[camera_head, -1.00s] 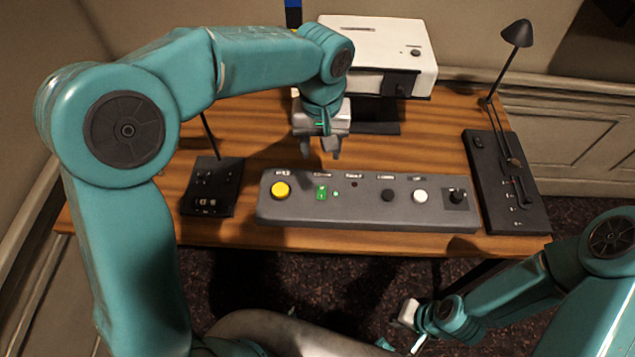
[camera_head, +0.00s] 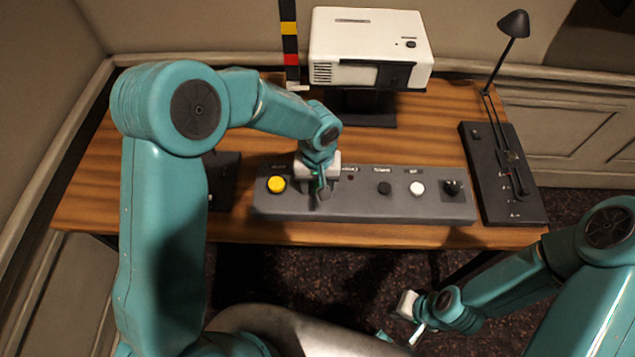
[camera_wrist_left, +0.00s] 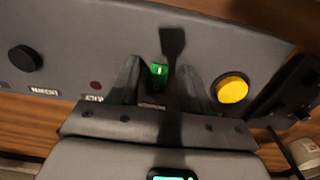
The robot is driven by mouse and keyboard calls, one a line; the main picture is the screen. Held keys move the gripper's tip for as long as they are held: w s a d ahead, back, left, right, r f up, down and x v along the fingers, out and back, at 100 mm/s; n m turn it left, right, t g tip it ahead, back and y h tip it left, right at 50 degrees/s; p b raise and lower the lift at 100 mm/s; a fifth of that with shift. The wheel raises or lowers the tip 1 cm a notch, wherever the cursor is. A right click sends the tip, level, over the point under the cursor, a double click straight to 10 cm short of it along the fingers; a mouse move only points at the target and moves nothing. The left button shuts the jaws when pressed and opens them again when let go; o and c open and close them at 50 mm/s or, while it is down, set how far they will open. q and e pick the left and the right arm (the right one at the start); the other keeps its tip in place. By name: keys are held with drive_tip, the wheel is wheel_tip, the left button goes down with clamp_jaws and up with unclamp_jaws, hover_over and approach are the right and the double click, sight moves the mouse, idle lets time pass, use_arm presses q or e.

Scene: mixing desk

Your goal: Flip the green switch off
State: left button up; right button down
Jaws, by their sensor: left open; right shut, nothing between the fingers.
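The green switch (camera_wrist_left: 159,71) sits on the grey control panel (camera_head: 350,211). It shows lit between the two fingers of my left gripper (camera_wrist_left: 160,82) in the left wrist view. In the head view my left gripper (camera_head: 319,193) is over the panel's left part, just right of the yellow button (camera_head: 276,184), and hides the switch. The left gripper is open. Whether a finger touches the switch cannot be told. My right gripper (camera_head: 416,333) is shut and empty, low in front of the desk. The yellow button also shows right of the fingers in the left wrist view (camera_wrist_left: 232,89).
A black button (camera_head: 384,188), a white button (camera_head: 417,189) and a dark knob (camera_head: 453,187) lie along the panel to the right. A white projector (camera_head: 370,38) stands behind. A lamp on a black base (camera_head: 500,185) is at right. A black box (camera_head: 224,180) is partly hidden at left.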

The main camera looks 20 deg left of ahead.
use_arm(q)
drive_tip(key=shift+d, duration=0.1)
clamp_jaws()
drive_tip(key=shift+r+p, duration=0.2)
drive_tip(key=shift+p, duration=0.2)
drive_tip(key=p, duration=0.1)
drive_tip(key=g+p, duration=0.1)
drive_tip(key=shift+w+r+g+p, duration=0.2)
drive_tip(key=shift+w+g+p, duration=0.05)
drive_tip(key=shift+g+p, duration=0.05)
drive_tip(key=shift+w+a+f+g+h, duration=0.2)
drive_tip(key=shift+g+h, duration=0.2)
drive_tip(key=shift+g, duration=0.2)
unclamp_jaws()
